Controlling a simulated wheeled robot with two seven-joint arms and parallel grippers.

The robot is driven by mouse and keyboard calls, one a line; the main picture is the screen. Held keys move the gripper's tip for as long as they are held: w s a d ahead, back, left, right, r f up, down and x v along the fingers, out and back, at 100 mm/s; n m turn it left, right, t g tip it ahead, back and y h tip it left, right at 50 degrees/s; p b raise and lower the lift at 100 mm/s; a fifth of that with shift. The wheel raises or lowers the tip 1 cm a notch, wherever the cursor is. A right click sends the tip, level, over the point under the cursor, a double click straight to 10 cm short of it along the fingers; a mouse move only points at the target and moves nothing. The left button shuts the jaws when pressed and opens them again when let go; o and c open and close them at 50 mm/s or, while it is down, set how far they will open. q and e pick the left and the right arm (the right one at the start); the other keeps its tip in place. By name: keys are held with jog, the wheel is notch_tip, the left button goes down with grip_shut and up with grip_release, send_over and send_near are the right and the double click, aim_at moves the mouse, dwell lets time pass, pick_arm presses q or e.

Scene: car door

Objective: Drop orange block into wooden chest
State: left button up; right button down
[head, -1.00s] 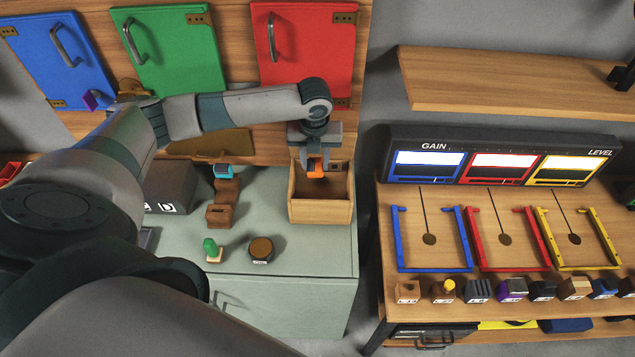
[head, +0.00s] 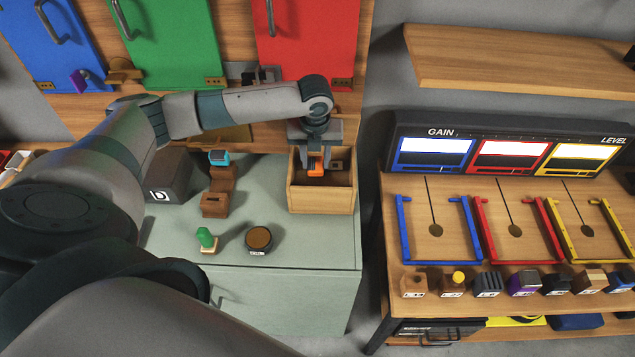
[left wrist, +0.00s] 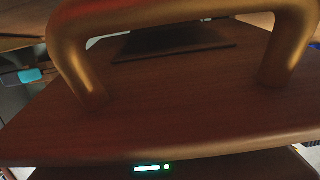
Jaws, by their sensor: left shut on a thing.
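The orange block (head: 315,168) is between the fingers of my left gripper (head: 315,157), which points down and is shut on it. Both are over the open wooden chest (head: 320,200) on the grey-green cabinet top. The block appears at or just inside the chest's opening; its exact height is hard to tell. The left wrist view is filled by a brown wooden surface and a curved golden-brown bar; I cannot make out the block there. My right gripper is out of view.
Left of the chest are a brown stepped wooden piece (head: 215,203) with a blue-topped block (head: 219,158), a green peg (head: 206,238) and a round brown knob (head: 259,239). Colored doors (head: 308,40) stand behind. A gauge bench (head: 500,235) is at right.

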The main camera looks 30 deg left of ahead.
pick_arm(q)
jog(key=shift+f, duration=0.3)
jog(key=o, duration=1.1)
jog(key=shift+o, duration=0.2)
jog(key=shift+r, duration=0.15)
jog(key=shift+r+b, duration=0.45)
jog(key=shift+r, duration=0.1)
notch_tip(320, 180, up, 16)
jog(key=s+d+b, duration=0.1)
jog(key=s+b, duration=0.1)
jog(key=b, duration=0.1)
jog(key=shift+d, duration=0.2)
jog(key=shift+s+f, duration=0.1)
jog(key=shift+f, duration=0.05)
